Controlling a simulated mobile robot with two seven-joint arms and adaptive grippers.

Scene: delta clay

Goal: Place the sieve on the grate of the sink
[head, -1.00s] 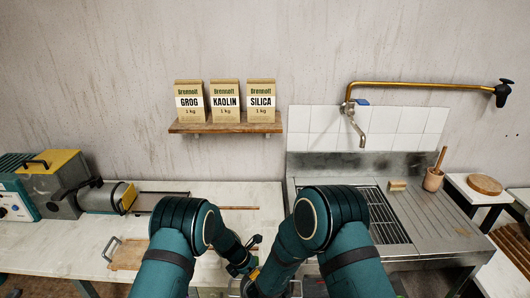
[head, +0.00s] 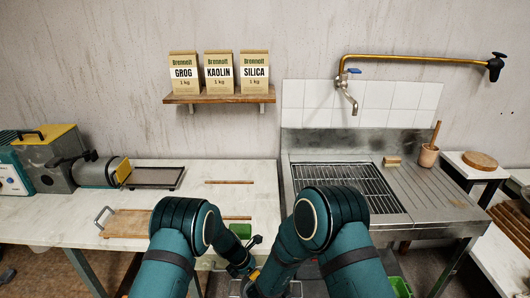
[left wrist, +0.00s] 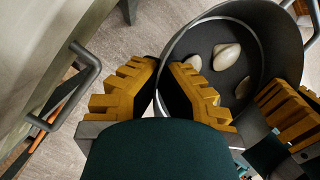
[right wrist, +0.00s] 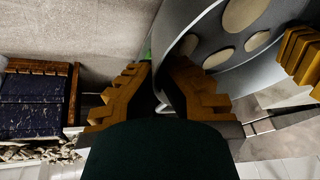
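The sieve (left wrist: 262,50) is a round grey metal pan with a tall wall. Several pale lumps lie in it. It also shows in the right wrist view (right wrist: 245,55). My left gripper (left wrist: 160,75) is shut on its rim, with the wall between the yellow fingers. My right gripper (right wrist: 160,75) is shut on another part of the rim. In the head view my forearms hide most of the sieve and both grippers. The sink grate (head: 338,177), dark parallel bars in the steel sink (head: 430,195), lies bare beyond my right arm, whose elbow covers its near part.
A small wooden block (head: 392,162) and a mortar with pestle (head: 428,155) stand on the drainboard, right of the grate. A tap (head: 347,95) hangs above the sink. The worktop (head: 235,205) at left carries a wooden board (head: 130,222) and a machine (head: 100,170).

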